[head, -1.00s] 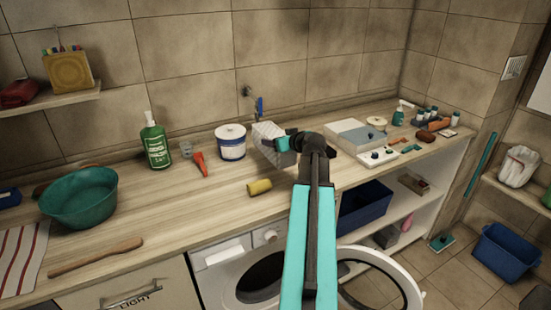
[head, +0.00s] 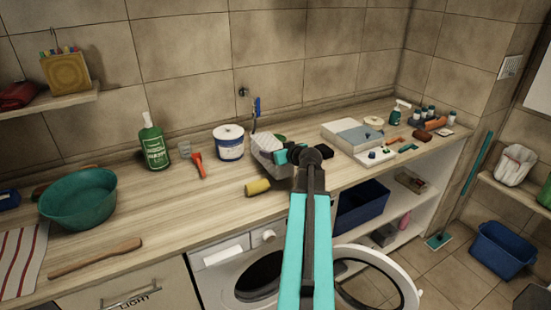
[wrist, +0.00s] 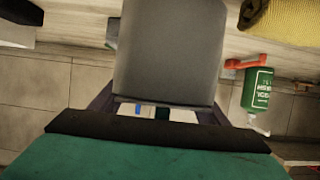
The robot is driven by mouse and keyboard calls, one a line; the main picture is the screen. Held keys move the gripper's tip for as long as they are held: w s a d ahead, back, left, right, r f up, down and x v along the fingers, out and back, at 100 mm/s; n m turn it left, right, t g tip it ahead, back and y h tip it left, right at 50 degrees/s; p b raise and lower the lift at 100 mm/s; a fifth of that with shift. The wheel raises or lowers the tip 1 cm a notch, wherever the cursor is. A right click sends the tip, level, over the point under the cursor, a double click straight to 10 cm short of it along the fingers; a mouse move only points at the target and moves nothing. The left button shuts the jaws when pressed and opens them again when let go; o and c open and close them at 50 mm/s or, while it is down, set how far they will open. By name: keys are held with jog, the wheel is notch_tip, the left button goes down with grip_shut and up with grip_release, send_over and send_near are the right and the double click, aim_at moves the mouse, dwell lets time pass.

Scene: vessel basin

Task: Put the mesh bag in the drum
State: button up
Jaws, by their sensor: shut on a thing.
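My gripper (head: 284,156) is over the counter in the head view, shut on the mesh bag (head: 264,146), a pale grey, block-like thing with a fine mesh pattern. In the wrist view the bag (wrist: 170,50) is a smooth grey shape between the fingers. I cannot tell whether it touches the counter. The washing machine's drum (head: 262,277) is a dark opening below the counter front, partly hidden by my arm. Its round door (head: 408,285) stands open to the right.
A yellow roll (head: 257,187) lies on the counter in front of the bag. A white-blue tub (head: 229,147) stands to its left, and boxes (head: 352,134) lie to its right. A teal basin (head: 80,205) and green bottle (head: 153,145) are further left.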

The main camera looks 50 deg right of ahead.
jog(key=shift+f+p, duration=0.4)
jog(key=shift+f, duration=1.25)
jog(key=shift+f, duration=0.15)
jog(key=o, duration=1.1)
jog(key=shift+o, duration=0.2)
jog(key=shift+r, duration=0.2)
jog(key=b+v, duration=0.3)
jog(key=v, duration=0.6)
jog(key=shift+f, duration=0.15)
jog(key=shift+s+b, duration=0.15)
jog(key=shift+b, duration=0.5)
jog(key=b, duration=0.4)
jog(key=shift+s+a+r, duration=0.15)
jog(key=shift+s+r, duration=0.15)
jog(key=shift+s, duration=0.1)
jog(key=b+v, duration=0.1)
jog(key=b, duration=0.4)
jog(key=shift+s+a, duration=0.15)
jog(key=shift+s, duration=0.1)
jog(key=shift+a+r+b, duration=0.1)
jog(key=shift+r+b, duration=0.1)
jog(key=shift+b, duration=0.1)
